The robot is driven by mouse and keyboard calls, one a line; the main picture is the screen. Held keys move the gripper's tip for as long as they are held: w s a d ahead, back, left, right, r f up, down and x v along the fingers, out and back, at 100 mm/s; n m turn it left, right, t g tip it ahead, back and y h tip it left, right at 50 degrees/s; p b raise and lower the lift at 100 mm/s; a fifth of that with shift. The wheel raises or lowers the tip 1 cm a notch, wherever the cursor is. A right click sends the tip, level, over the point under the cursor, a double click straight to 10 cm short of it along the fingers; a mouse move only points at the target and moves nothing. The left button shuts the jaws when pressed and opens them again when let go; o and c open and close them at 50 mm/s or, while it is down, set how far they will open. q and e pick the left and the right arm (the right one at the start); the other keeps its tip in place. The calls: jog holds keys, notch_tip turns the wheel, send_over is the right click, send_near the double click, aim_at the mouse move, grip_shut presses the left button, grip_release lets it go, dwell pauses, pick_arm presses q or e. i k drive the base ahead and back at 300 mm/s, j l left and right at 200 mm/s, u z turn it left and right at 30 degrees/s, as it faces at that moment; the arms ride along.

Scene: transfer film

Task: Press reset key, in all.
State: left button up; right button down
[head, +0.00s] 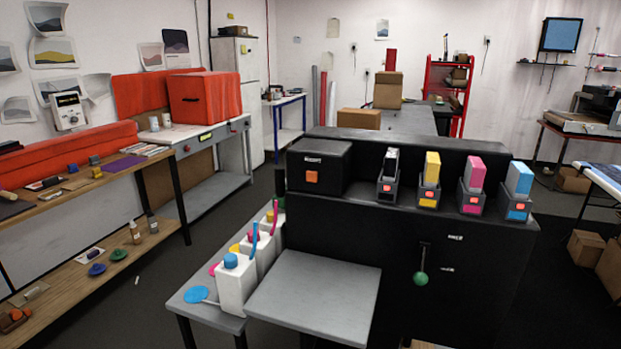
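No key can be read as "reset" in the head view. A black machine (400,262) fills the middle. On its top stand four holders with a black cartridge (391,161), a yellow cartridge (432,168), a magenta cartridge (474,172) and a cyan cartridge (519,178). Each holder has a small orange-red key on its front: black's key (387,188), yellow's key (428,203), magenta's key (470,209) and cyan's key (516,215). A larger orange square (312,177) is on the black box (326,158) at the left. Neither of my grippers is in view.
A green-knobbed lever (421,278) hangs on the machine's front. A grey table (315,290) stands before it, beside white bottles (236,285) on a low bench. A wall device (68,110) with buttons hangs at the left.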

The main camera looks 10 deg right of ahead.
aim_at(312, 176)
jog(key=i+j+z, duration=0.15)
jog(key=j, duration=0.25)
jog(key=i+j+z, duration=0.15)
jog(key=j, duration=0.3)
jog(key=i+j+z, duration=0.15)
jog(key=j, duration=0.3)
jog(key=j+z, duration=0.15)
jog(key=j, duration=0.3)
jog(key=i, duration=0.05)
